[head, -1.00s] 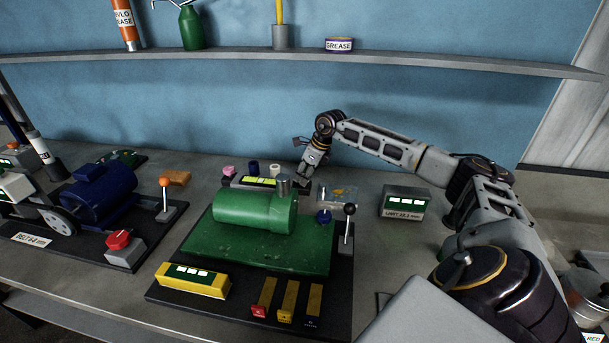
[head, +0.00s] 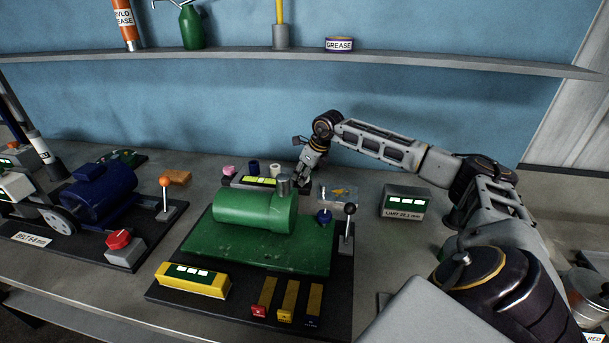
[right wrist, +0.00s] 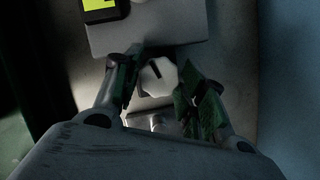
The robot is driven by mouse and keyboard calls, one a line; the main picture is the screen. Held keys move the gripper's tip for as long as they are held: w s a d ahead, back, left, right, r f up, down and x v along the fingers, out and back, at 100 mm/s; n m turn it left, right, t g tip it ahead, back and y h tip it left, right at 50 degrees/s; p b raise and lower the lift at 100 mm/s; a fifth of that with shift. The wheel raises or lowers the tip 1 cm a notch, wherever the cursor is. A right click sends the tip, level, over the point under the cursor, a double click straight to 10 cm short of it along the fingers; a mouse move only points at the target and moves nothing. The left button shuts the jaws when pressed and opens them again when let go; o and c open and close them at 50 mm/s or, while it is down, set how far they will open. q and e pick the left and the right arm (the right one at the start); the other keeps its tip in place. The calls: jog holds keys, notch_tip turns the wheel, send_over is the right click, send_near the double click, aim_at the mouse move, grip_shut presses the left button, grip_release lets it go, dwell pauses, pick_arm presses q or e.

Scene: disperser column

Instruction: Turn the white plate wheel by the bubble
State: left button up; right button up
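A white wheel (right wrist: 158,77) with a dark mark on its face shows in the right wrist view, beside the end of a grey plate. The yellow-green bubble window (right wrist: 98,5) is at the top left of that view and also shows in the head view (head: 258,181). My right gripper (right wrist: 161,82) is open, its fingers on either side of the white wheel. I cannot tell whether they touch it. In the head view, my right gripper (head: 303,184) is at the right end of the bubble unit and hides that spot. My left gripper is not in view.
A green motor (head: 255,212) stands on a green plate in front of the gripper. A black-knobbed lever (head: 347,228) and a clear plate (head: 340,192) are to its right. A display box (head: 404,202) stands farther right. Small pink, dark and white cylinders stand behind the bubble unit.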

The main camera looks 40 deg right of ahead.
jog(key=shift+o, duration=1.2)
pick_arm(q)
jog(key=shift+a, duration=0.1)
pick_arm(e)
jog(key=shift+s+d+r, duration=0.1)
jog(key=shift+s+r, duration=0.1)
jog(key=shift+r, duration=0.3)
jog(key=a+v, duration=0.1)
jog(key=v, duration=1)
jog(key=shift+d, duration=0.5)
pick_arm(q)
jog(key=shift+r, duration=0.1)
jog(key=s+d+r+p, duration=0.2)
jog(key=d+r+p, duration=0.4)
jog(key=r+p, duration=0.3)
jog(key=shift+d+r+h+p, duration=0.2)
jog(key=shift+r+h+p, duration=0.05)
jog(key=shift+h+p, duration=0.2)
pick_arm(e)
notch_tip(320, 180, up, 10)
